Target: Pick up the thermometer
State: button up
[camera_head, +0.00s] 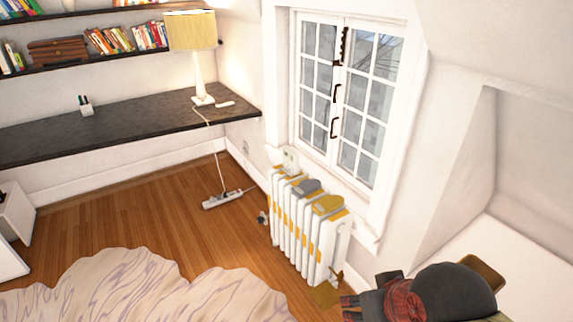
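A small white upright device with a pale greenish face (290,158), which looks like the thermometer, stands at the far left end of the white radiator (318,250), by the wall. It is small in view and its details are unclear. My gripper (347,308), dark with reddish parts, is at the bottom edge, right of the radiator's near end. It is well apart from the device, lower and nearer the camera. My dark rounded arm link covers part of it, and I cannot tell how far its fingers are apart.
A grey item (307,187) and a yellow item (328,204) lie on the radiator. The window (345,100) is above it. A desk (120,128) with a lamp (196,60) stands at the left. A power strip (228,198) and rug (140,285) lie on the floor.

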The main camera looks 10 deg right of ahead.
aim_at(290, 156)
jog(key=i+j+z, duration=0.3)
jog(key=i+j, duration=0.65)
jog(key=i, duration=0.5)
jog(key=i+j+z, duration=0.35)
jog(key=i+j, duration=0.95)
jog(key=i, duration=0.1)
